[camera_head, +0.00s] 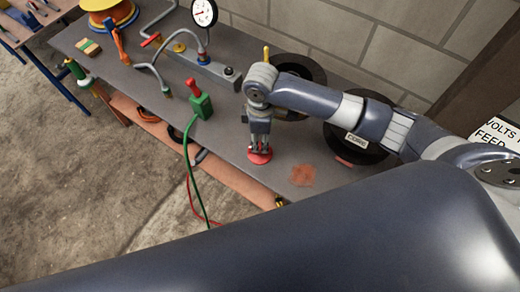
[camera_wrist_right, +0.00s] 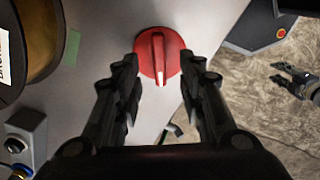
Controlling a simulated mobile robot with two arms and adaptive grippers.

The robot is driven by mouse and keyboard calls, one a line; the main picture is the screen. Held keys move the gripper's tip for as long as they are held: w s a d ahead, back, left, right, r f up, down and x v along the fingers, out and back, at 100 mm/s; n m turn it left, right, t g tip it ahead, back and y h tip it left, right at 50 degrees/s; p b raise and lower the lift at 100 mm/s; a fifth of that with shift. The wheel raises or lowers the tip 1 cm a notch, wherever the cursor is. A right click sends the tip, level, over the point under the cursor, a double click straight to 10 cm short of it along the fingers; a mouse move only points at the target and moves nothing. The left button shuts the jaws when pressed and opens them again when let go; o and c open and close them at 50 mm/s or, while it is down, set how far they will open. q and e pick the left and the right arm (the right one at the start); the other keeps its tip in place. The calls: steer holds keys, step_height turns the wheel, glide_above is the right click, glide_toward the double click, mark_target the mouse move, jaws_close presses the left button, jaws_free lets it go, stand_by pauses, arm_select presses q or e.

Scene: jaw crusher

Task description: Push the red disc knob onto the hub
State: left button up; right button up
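The red disc knob (camera_head: 259,157) lies flat on the grey bench near its front edge, partly covered by my right gripper. In the right wrist view the knob (camera_wrist_right: 158,55) is a round red disc with a raised ridge bearing a pale line. My right gripper (camera_head: 260,146) points down over it. In the wrist view the right gripper (camera_wrist_right: 160,70) has its fingers apart, one at each side of the disc; contact cannot be told. No hub can be made out. A small dark gripper, seemingly my left one (camera_wrist_right: 296,82), shows over the floor; its opening is unclear.
A green block with a red lever (camera_head: 200,104) and a grey box with a black knob (camera_head: 220,75) stand to the left. Black round spools (camera_head: 300,68) stand behind. A reddish patch (camera_head: 302,175) marks clear bench right of the disc. Green and red cables hang off the front edge.

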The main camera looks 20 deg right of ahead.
mark_target(260, 148)
steer(key=shift+s+f, duration=0.1)
steer(key=shift+f, duration=0.05)
steer(key=shift+f, duration=0.25)
step_height(260, 148, down, 5)
steer(key=shift+r+p, duration=0.1)
steer(key=shift+p, duration=0.6)
steer(key=shift+c, duration=0.3)
jaws_close()
